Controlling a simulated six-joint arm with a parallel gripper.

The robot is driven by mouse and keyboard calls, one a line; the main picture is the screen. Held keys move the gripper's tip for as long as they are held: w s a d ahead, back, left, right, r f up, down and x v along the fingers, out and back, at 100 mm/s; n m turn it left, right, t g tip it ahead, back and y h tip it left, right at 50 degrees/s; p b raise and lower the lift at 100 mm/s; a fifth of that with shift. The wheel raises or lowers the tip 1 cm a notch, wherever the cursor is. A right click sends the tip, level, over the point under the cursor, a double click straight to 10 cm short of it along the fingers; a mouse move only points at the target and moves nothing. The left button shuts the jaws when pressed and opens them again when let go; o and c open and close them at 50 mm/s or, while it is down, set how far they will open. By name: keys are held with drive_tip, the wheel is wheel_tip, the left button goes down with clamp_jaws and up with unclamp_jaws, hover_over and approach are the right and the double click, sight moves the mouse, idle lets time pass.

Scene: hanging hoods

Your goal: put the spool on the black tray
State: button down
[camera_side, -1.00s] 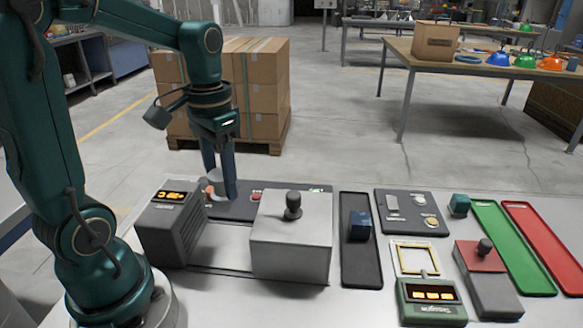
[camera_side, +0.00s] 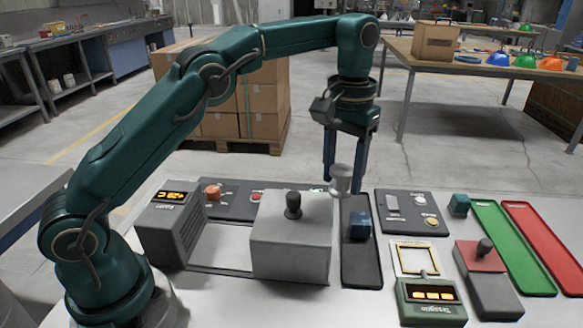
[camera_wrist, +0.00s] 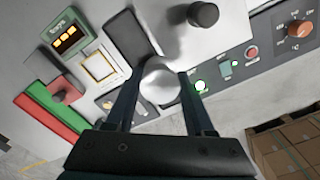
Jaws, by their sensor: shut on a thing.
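The spool (camera_side: 341,181) is pale grey with wide rims. My gripper (camera_side: 344,188) is shut on it, one finger on each side, and holds it upright in the air near the far end of the black tray. The spool also shows between the fingers in the wrist view (camera_wrist: 160,84). The black tray (camera_side: 361,270) is a long, narrow, dark strip, with a dark blue cube (camera_side: 360,226) around its middle. In the wrist view the black tray (camera_wrist: 127,36) lies just beyond the spool, and I cannot make out the cube there.
A grey box with a black knob (camera_side: 292,250) stands left of the tray. A dark panel (camera_side: 410,208) and a yellow-framed plate (camera_side: 415,259) lie to its right. Further right are a teal cube (camera_side: 459,205), a green tray (camera_side: 512,250) and a red tray (camera_side: 545,240).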

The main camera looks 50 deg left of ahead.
drive_tip(key=shift+s+d+f+m, duration=0.1)
drive_tip(key=shift+d+f+m, duration=0.25)
drive_tip(key=shift+d+f, duration=1.2)
drive_tip(key=shift+s+d+f+m, duration=0.1)
drive_tip(key=shift+d+f+m, duration=0.2)
drive_tip(key=shift+d+f, duration=1.25)
drive_tip(key=shift+s+d+f+m, duration=0.1)
drive_tip(key=shift+d+f+m, duration=0.35)
drive_tip(key=shift+f, duration=2.05)
drive_tip(key=shift+f, duration=0.5)
drive_tip(key=shift+c, duration=0.9)
unclamp_jaws()
drive_tip(key=shift+w, duration=0.1)
